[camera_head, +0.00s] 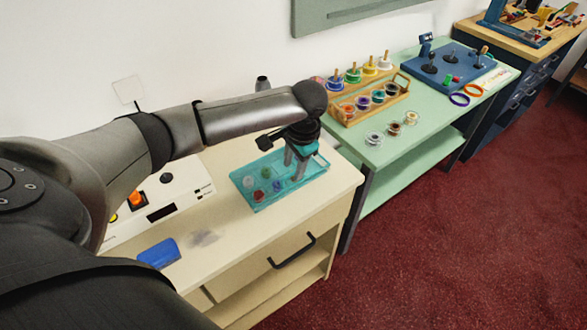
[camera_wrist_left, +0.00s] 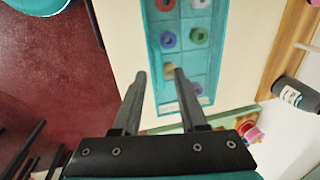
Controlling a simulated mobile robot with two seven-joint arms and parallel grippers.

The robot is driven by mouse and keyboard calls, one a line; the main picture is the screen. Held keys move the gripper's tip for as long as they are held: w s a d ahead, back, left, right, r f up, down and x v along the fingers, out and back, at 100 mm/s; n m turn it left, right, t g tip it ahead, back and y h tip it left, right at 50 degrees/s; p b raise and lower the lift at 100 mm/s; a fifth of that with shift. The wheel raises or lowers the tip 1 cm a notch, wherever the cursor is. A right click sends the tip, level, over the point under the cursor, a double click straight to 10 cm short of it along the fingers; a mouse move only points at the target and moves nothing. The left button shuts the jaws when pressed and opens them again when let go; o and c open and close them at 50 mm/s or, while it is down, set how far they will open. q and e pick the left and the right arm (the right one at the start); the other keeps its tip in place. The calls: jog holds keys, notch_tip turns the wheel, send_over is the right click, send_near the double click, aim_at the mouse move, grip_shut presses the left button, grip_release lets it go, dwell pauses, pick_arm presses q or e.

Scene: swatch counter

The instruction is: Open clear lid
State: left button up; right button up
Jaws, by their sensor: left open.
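A teal, see-through compartment box (camera_head: 258,202) lies on the cream cabinet top, with small coloured pieces in its compartments. It also shows in the left wrist view (camera_wrist_left: 150,40), beyond my fingers. I cannot make out a clear lid on it as a separate part, nor whether one is shut. My left gripper (camera_wrist_left: 160,74) is open, its two fingers apart with nothing seen between them. In the head view the left gripper (camera_head: 293,162) points down over the box's right part and hides some of it. I cannot tell if the fingertips touch it. My right gripper is out of view.
A white console with an orange button (camera_head: 135,198) and a blue block (camera_head: 159,253) are left of the box. A thin clear square (camera_head: 128,90) stands near the wall. A green table (camera_head: 420,135) with a wooden rack (camera_head: 362,114) and spools stands at right.

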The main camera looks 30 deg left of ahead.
pick_arm(q)
jog(key=shift+f, duration=0.6)
grip_shut()
dwell(1.1)
